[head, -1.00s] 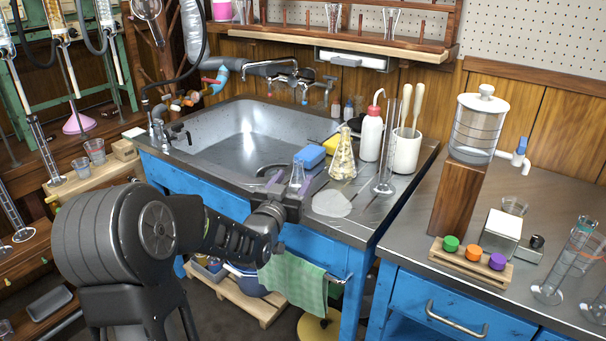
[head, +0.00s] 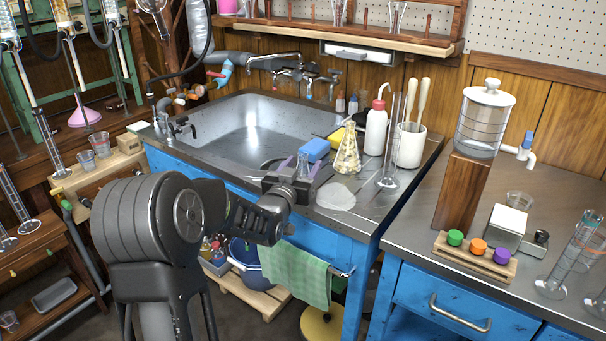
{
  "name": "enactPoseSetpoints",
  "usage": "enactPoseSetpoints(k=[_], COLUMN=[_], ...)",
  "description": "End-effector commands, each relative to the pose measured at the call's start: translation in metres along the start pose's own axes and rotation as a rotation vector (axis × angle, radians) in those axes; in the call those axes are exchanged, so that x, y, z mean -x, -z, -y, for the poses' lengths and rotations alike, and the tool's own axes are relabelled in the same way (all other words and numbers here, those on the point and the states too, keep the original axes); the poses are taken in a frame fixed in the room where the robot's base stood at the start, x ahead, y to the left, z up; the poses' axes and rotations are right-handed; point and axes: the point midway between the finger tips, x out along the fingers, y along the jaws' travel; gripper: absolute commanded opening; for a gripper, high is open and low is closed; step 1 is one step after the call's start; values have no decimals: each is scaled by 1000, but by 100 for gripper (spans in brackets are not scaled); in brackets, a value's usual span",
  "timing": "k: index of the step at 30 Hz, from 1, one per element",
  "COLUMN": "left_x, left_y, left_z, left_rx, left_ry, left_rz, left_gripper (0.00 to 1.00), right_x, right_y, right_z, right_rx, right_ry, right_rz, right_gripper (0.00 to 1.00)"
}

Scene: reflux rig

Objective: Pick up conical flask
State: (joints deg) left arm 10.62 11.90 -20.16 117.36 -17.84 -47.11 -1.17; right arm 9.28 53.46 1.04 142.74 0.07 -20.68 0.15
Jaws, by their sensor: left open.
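My left gripper (head: 301,169) reaches over the counter edge from the front. A larger conical flask (head: 347,156) holding yellowish pieces stands behind to the right. My right gripper is not in view.
A tall glass cylinder (head: 391,150), white-bodied wash bottle (head: 376,131) and white pot (head: 410,148) stand to the right. The sink basin (head: 250,128) is open to the left. A green towel (head: 296,276) hangs below.

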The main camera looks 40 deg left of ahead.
Motion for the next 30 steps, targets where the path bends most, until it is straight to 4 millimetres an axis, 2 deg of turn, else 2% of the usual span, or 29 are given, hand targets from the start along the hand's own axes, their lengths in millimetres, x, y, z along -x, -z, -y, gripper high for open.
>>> enactPoseSetpoints(k=[4, 9, 26, 30], left_x=[-24, -37, -37, -37], left_y=[-2, 0, 0, 0], left_z=[0, 0, 1, 1], left_rx=[-2, -1, -1, -1], left_ry=[-1, 0, 0, 0], left_rz=[0, 0, -1, -1], left_gripper=[57, 57, 57, 47], right_x=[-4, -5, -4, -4], right_y=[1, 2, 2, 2], right_z=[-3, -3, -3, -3], right_rx=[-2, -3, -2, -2], right_ry=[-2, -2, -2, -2], right_rz=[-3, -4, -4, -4], right_gripper=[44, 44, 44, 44])
